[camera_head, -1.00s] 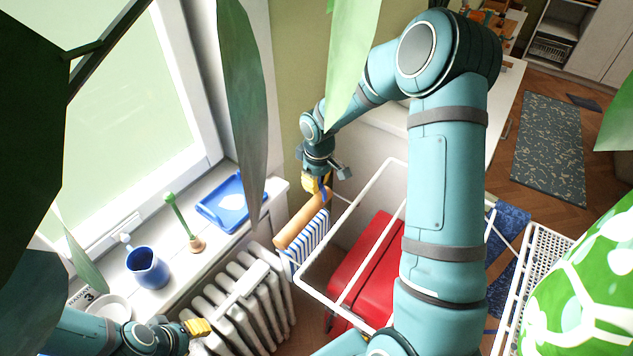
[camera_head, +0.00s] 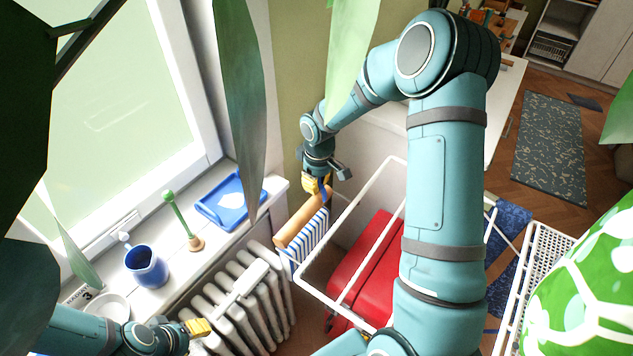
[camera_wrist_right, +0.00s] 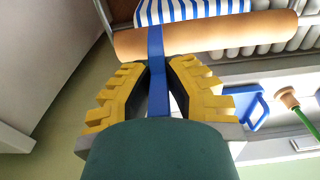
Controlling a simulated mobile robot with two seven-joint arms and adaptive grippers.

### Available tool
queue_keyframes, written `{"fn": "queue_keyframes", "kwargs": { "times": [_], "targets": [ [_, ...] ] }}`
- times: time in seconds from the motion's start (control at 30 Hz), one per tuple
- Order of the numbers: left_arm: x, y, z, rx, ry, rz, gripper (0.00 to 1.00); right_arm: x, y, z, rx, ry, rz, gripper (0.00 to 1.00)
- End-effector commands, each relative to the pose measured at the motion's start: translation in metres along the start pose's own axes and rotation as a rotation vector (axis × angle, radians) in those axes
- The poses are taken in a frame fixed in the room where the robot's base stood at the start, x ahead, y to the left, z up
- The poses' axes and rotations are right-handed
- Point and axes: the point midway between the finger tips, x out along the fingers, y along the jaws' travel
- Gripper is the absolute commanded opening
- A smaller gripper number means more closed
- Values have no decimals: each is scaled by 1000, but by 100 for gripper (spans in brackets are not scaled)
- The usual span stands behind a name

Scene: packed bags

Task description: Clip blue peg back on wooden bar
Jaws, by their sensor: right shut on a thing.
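The wooden bar (camera_head: 294,228) is a tan round rod above a blue-and-white striped cloth (camera_head: 311,237), beside the radiator. My right gripper (camera_head: 318,187) is at the bar's far end. In the right wrist view, its yellow fingers (camera_wrist_right: 157,88) are shut on the narrow blue peg (camera_wrist_right: 156,72). The peg's far end overlaps the wooden bar (camera_wrist_right: 230,33) in that view; whether it grips the bar I cannot tell. The peg is a small blue strip in the head view (camera_head: 323,193). My left gripper (camera_head: 199,328) is low at the left, its finger gap unclear.
A white wire frame (camera_head: 341,229) and red case (camera_head: 370,258) stand right of the bar. The windowsill holds a blue mug (camera_head: 147,268), a green-handled brush (camera_head: 180,222) and a blue dustpan (camera_head: 232,200). A white radiator (camera_head: 240,302) is below. Leaves hang close to the camera.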

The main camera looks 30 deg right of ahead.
Motion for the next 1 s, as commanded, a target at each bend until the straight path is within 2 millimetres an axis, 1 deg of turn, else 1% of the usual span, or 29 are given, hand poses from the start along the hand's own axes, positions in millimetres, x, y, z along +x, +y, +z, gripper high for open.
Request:
{"fn": "queue_keyframes", "kwargs": {
  "times": [1.0],
  "targets": [
    [14,-5,2,0,0,0,47,19,0,1,0,0,0,0]
  ]
}}
